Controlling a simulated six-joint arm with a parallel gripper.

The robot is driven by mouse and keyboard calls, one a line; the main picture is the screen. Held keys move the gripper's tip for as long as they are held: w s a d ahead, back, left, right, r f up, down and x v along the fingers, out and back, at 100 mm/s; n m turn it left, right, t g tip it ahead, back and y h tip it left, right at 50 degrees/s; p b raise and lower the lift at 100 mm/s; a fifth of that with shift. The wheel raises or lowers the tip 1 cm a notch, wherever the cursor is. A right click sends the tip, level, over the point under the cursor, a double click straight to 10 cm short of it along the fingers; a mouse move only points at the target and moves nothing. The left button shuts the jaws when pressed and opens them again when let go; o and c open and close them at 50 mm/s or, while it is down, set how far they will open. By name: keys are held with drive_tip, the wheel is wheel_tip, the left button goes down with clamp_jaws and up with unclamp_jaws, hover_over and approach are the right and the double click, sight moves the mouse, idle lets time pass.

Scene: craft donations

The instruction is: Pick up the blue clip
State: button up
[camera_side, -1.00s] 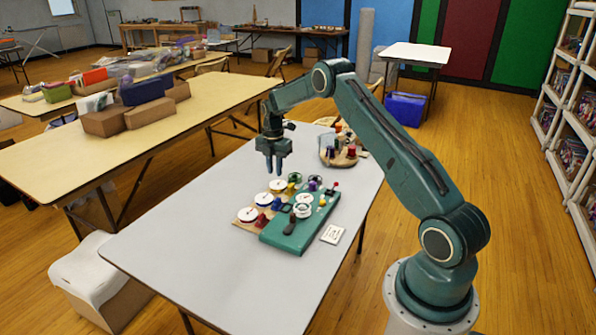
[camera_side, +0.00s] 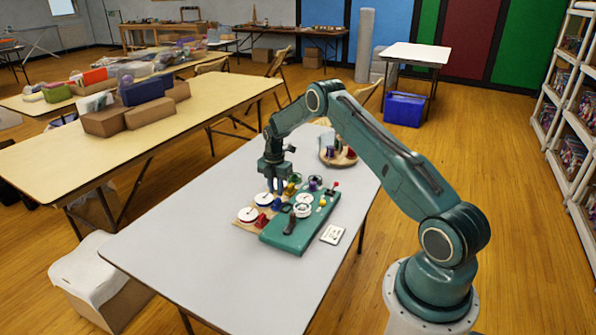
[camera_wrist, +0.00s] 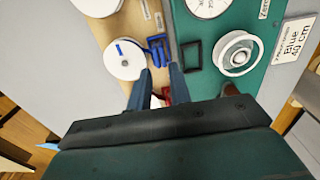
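The blue clip (camera_wrist: 157,49) lies on the wooden board (camera_wrist: 118,31), just right of a white spool (camera_wrist: 124,59) with a blue mark. In the side view the blue clip (camera_side: 276,205) sits below my gripper. My gripper (camera_wrist: 160,76) points down with its two fingers apart and nothing held between them. In the wrist view its fingertips are just short of the clip. In the side view my gripper (camera_side: 275,186) hangs over the spools and clips; its exact height above them is hard to tell. A red clip (camera_wrist: 166,94) shows partly between the fingers.
A green board (camera_side: 290,236) with a small white reel (camera_wrist: 237,53) and a dark square frame (camera_wrist: 193,53) lies right beside the wooden board. A round wooden tray (camera_side: 330,160) stands behind. The grey table's front left is clear.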

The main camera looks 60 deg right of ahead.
sight(277, 200)
drive_tip(key=shift+f, duration=2)
drive_tip(key=shift+c, duration=0.2)
clamp_jaws()
